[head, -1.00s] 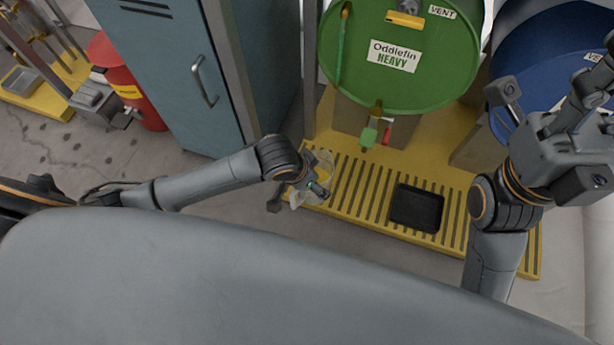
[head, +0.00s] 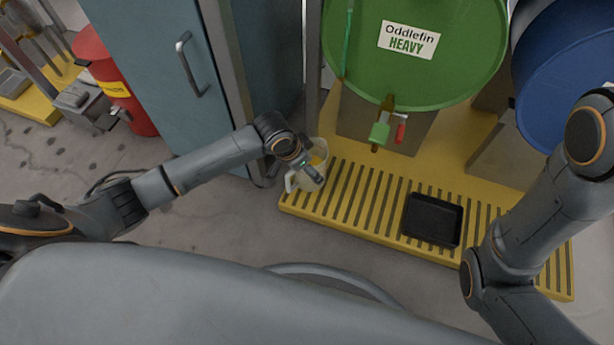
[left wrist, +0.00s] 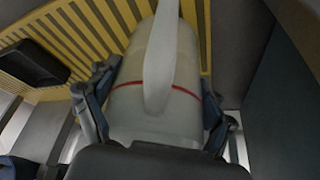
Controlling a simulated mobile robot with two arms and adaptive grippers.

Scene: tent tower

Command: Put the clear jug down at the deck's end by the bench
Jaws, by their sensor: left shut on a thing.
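The clear jug (head: 319,170) has a pale handle and something yellow in it. In the left wrist view the jug (left wrist: 180,95) shows a red line around its body and its pale handle towards the camera. My left gripper (head: 314,172) is shut on the jug, with a finger on each side of it. The jug is at the left end of the yellow slatted deck (head: 290,207), beside the locker. I cannot tell whether its base touches the deck. My right arm shows at the right, but its gripper is out of view.
A black tray (head: 432,219) sits on the deck to the right. A green drum (head: 450,75) with a tap stands behind, and a blue drum (head: 575,75) beside it. A blue-grey locker (head: 150,70) stands close on the left, with a red drum (head: 105,75) beyond.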

